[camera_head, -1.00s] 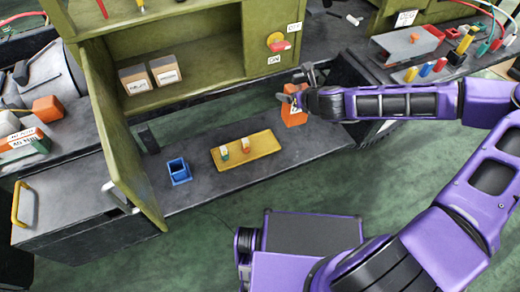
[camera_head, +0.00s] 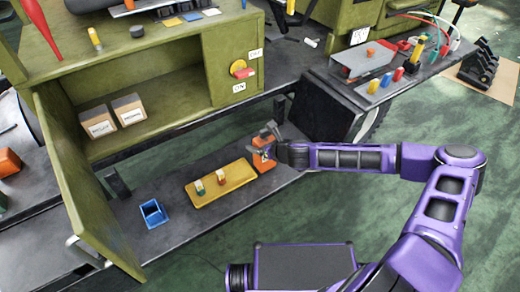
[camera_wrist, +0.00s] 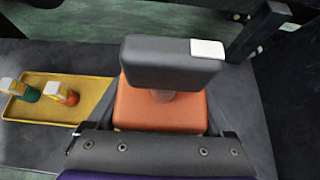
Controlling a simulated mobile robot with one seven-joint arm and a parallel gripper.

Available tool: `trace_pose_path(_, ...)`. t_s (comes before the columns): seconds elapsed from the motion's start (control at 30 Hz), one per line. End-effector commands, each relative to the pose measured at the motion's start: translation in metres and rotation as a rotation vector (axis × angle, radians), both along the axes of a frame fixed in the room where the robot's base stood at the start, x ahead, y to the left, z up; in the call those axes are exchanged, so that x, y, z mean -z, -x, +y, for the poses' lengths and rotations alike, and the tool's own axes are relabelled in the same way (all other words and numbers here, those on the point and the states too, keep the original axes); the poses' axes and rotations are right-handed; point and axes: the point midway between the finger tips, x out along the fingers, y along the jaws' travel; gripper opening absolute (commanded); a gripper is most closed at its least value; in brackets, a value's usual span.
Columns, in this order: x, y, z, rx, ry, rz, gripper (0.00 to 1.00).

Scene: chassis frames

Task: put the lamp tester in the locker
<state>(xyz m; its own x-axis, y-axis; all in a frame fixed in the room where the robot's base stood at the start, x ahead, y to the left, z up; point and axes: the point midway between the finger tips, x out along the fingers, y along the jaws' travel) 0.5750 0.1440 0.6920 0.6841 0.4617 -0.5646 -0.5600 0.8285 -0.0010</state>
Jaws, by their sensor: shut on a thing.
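The lamp tester (camera_head: 264,159) is an orange block by the right end of a yellow tray. In the wrist view the lamp tester (camera_wrist: 160,108) shows its orange body and a dark grey head with a white patch. My gripper (camera_head: 270,146) is shut on it; the fingertips are partly hidden. I cannot tell whether it touches the bench. The locker (camera_head: 222,72) is the olive-green cabinet at upper left, with its door (camera_head: 85,185) swung open toward the front. Two labelled cardboard boxes (camera_head: 112,117) stand inside at the left; the right part of its floor is bare.
The yellow tray (camera_head: 232,189) holds two small white-topped pieces. A blue open bin (camera_head: 153,214) stands left of it, near the open door. A red switch (camera_head: 245,72) sticks out from the locker's front panel. A grey tray (camera_head: 375,62) of parts stands at upper right.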

Motion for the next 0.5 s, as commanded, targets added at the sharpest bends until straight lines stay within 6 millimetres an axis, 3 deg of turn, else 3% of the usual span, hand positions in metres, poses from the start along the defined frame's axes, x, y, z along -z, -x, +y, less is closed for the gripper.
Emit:
trace_pose_path(0.1,0.017,0.0,0.001,0.0,-0.002,0.0,0.0)
trace_pose_path(0.47,0.021,0.0,0.0,-0.001,-0.001,-0.001,0.0)
trace_pose_path(0.5,0.022,0.0,0.0,-0.001,0.0,0.0,0.87)
